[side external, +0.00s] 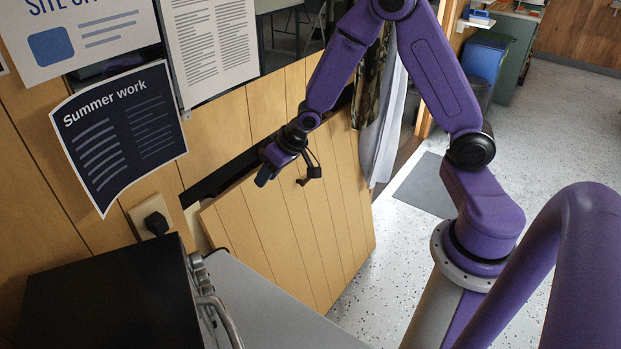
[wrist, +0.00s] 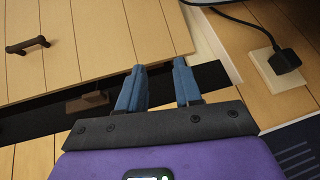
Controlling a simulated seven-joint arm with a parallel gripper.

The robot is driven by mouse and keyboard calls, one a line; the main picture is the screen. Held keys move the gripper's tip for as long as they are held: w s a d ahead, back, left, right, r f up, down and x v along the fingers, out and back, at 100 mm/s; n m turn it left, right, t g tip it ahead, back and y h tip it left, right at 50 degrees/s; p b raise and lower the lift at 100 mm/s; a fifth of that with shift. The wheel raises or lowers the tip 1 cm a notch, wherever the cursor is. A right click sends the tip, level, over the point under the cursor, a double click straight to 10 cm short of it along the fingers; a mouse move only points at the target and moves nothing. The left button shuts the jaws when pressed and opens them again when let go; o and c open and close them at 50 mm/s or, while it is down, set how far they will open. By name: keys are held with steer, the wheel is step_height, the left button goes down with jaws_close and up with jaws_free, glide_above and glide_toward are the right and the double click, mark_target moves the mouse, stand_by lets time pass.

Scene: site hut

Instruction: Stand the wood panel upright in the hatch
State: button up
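The wood panel (side external: 290,235) is a planked light-wood board, tilted with its top edge leaning out from the wall. A dark gap of the hatch (side external: 215,180) shows behind its top edge. The panel (wrist: 90,45) fills the upper left of the wrist view, with a dark bar handle (wrist: 27,46) on its face. The hatch gap (wrist: 40,122) runs below its edge there. My gripper (side external: 263,179) is at the panel's top edge, near its left corner. In the wrist view its blue fingers (wrist: 158,78) are apart, with nothing visibly clamped. Whether they touch the panel is unclear.
A small brown block (wrist: 88,102) sits in the gap. A black plug and socket (side external: 153,220) are on the wall at left. A dark box-like appliance (side external: 100,300) and grey surface (side external: 270,310) stand in front. Hanging clothes (side external: 385,120) are right of the panel.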

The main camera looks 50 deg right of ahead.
steer(key=w+d+f+m+t, duration=0.2)
steer(key=w+d+f+m, duration=0.15)
steer(key=d+f, duration=0.45)
steer(key=w+d+f+m+t, duration=0.25)
steer(key=d+f+m, duration=0.3)
steer(key=d, duration=0.45)
steer(key=s+d+f+m+t+h, duration=0.1)
steer(key=s+d+f+m+t, duration=0.1)
steer(key=s+d+f+m, duration=0.3)
steer(key=s+d+f+m+t+h, duration=0.1)
steer(key=s+d+f+m+t, duration=0.3)
steer(key=d, duration=0.3)
steer(key=shift+m+g, duration=0.3)
steer(key=shift+g, duration=0.25)
steer(key=shift+d+r+x, duration=0.1)
steer(key=shift+d+x, duration=0.05)
steer(key=shift+x, duration=3.05)
steer(key=shift+d+r+x, duration=0.1)
steer(key=shift+d+x, duration=0.05)
steer(key=shift+x, duration=3.1)
jaws_close()
